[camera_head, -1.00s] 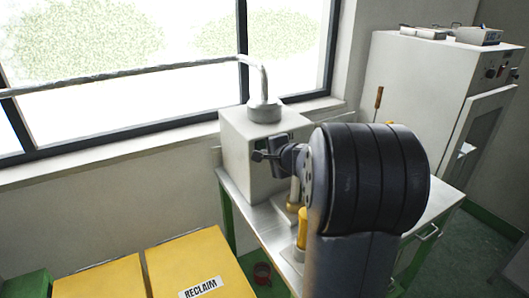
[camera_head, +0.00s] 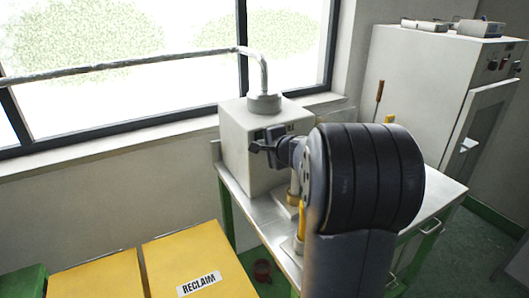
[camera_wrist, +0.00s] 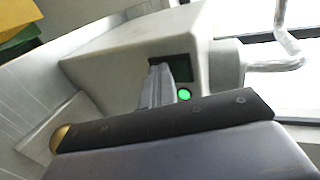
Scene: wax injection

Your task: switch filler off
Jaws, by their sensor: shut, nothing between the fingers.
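The filler (camera_head: 243,143) is a pale box with a grey pipe on top, standing on a metal-topped table by the window. In the wrist view, the filler's face (camera_wrist: 118,68) carries a dark panel (camera_wrist: 176,67) and a lit green light (camera_wrist: 184,94). My gripper (camera_head: 257,147) is at the filler's front face, fingers pointing at it. In the wrist view, the fingers of my gripper (camera_wrist: 157,88) are shut and empty, just beside the green light and over part of the dark panel. I cannot tell whether they touch the face. The wrist housing hides the lower part of the filler.
The table (camera_head: 232,185) also holds a brass-coloured nozzle and a yellow-handled part (camera_head: 301,222) below the filler. Yellow bins (camera_head: 187,255), one labelled RECLAIM, stand at lower left. A tall pale cabinet (camera_head: 415,85) stands at right. The window (camera_head: 120,75) is behind.

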